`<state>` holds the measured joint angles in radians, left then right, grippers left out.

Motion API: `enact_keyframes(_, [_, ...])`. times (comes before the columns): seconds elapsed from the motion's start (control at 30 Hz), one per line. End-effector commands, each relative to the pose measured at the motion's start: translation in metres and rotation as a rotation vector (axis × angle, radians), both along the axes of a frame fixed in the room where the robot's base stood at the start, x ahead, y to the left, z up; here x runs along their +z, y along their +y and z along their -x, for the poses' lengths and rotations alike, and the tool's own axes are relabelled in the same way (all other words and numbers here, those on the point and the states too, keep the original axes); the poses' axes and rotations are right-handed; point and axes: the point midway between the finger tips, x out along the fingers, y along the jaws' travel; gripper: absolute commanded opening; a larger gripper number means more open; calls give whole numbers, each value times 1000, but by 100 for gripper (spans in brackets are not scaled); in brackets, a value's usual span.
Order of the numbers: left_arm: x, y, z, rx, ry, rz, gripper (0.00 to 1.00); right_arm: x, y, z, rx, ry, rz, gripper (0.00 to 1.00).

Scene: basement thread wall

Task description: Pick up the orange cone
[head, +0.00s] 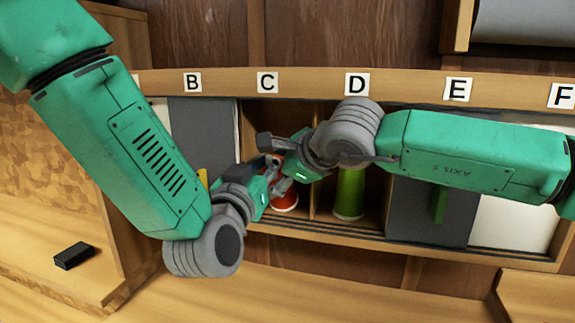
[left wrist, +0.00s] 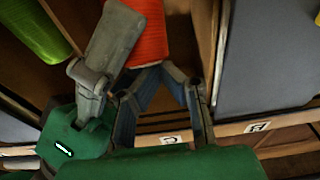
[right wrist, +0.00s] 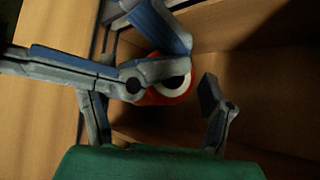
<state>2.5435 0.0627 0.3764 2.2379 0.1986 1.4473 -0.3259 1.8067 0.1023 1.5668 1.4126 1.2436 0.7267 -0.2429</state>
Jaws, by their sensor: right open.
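The orange cone (head: 286,203) stands in the compartment under label C, its upper part mostly hidden by both grippers. It shows in the left wrist view (left wrist: 150,32) and, from above with a pale ring and dark centre, in the right wrist view (right wrist: 173,98). My left gripper (head: 274,172) is at the cone's upper end; its fingers (left wrist: 162,72) slant together beside the cone, but I cannot tell whether they grip it. My right gripper (head: 271,160) is open, its fingers (right wrist: 160,95) apart on either side of the cone's top in view. The two grippers are very close and overlap.
A green cone (head: 349,195) stands in the compartment under D, behind my right arm. Grey panels (head: 430,215) flank the open compartments. A wooden divider (head: 313,205) separates C from D. A small black box (head: 74,256) lies on the left ledge.

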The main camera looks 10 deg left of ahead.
Motion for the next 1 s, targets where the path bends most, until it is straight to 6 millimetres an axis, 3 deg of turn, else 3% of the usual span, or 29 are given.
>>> enact_keyframes(0.03, [-13,0,1,-2,34,-4,0,-3,3,-2,-1,1,-1,71])
enact_keyframes(0.43, [-13,1,1,-2,35,-4,0,-6,7,-5,0,-1,0,71])
enact_keyframes(0.47, [-13,1,1,-2,35,-4,0,-6,7,-5,0,-1,0,64])
enact_keyframes(0.6, [-13,1,1,-2,34,-4,0,-6,6,-5,0,-1,0,14])
enact_keyframes(0.63, [-13,0,1,-2,34,-4,0,-6,6,-5,1,-1,-1,7])
enact_keyframes(1.0, [4,0,3,-3,24,-2,0,-5,7,-2,2,-1,0,7])
